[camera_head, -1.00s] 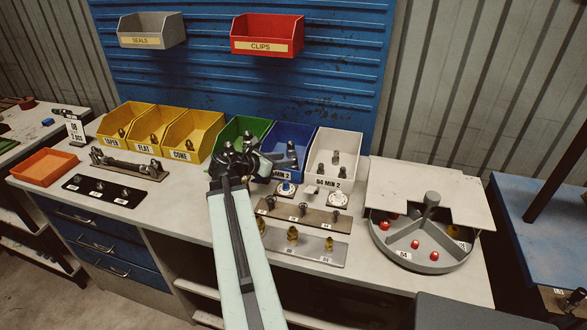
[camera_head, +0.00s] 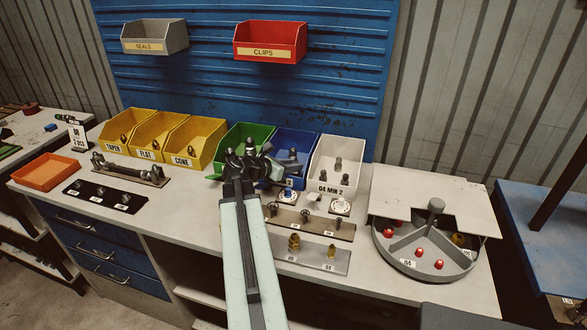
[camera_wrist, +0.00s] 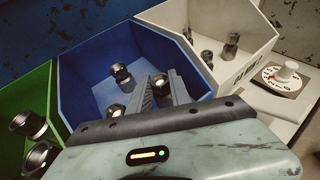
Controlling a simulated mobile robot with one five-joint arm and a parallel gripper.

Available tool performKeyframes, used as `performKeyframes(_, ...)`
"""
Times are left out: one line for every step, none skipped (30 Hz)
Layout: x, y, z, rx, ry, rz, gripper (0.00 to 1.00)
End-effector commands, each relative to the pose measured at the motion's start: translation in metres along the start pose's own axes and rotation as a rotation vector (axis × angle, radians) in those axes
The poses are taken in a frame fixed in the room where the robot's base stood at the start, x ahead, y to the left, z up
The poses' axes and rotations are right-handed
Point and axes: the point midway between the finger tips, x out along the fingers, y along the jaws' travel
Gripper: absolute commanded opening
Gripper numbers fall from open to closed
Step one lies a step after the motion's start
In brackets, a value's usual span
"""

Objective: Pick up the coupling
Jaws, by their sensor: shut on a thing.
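My gripper (camera_wrist: 162,90) is over the blue bin (camera_wrist: 85,80) in the wrist view, with its fingers shut on a dark metal coupling (camera_wrist: 161,80) between the fingertips. Another coupling (camera_wrist: 122,75) stands in the blue bin left of the fingers, and one (camera_wrist: 115,110) is partly hidden by my gripper body. In the head view my gripper (camera_head: 250,166) is in front of the green bin (camera_head: 256,132) and the blue bin (camera_head: 300,140); the held coupling cannot be made out there.
The white bin (camera_head: 335,150) with several fittings stands to the right. Yellow bins (camera_head: 146,132) stand to the left. Plates with fittings (camera_head: 312,222) lie in front, beside the round divided tray (camera_head: 455,262) with red pieces. Bare bench top shows at the left (camera_head: 165,205).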

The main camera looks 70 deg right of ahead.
Motion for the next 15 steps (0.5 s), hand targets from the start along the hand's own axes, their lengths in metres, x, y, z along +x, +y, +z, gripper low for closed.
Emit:
performKeyframes(-0.003,0.000,0.008,0.000,0.000,0.000,0.00)
performKeyframes(-0.005,0.000,0.012,0.000,0.000,0.000,0.00)
performKeyframes(-0.008,0.000,0.018,0.000,0.000,0.000,0.00)
performKeyframes(-0.010,0.000,0.024,0.000,0.000,0.000,0.00)
performKeyframes(-0.012,0.000,0.029,0.000,0.000,0.000,0.00)
performKeyframes(-0.015,0.000,0.037,0.000,0.000,0.000,0.00)
performKeyframes(-0.018,0.000,0.043,0.000,0.000,0.000,0.00)
performKeyframes(-0.021,0.000,0.050,0.000,0.000,0.000,0.00)
performKeyframes(-0.024,0.000,0.059,0.000,0.000,0.000,0.00)
performKeyframes(-0.027,0.000,0.065,0.000,0.000,0.000,0.00)
performKeyframes(-0.029,0.000,0.071,0.000,0.000,0.000,0.00)
performKeyframes(-0.032,0.000,0.078,0.000,0.000,0.000,0.00)
performKeyframes(-0.034,0.000,0.082,0.000,0.000,0.000,0.00)
performKeyframes(-0.035,0.000,0.086,0.000,0.000,0.000,0.00)
performKeyframes(-0.037,0.000,0.089,0.000,0.000,0.000,0.00)
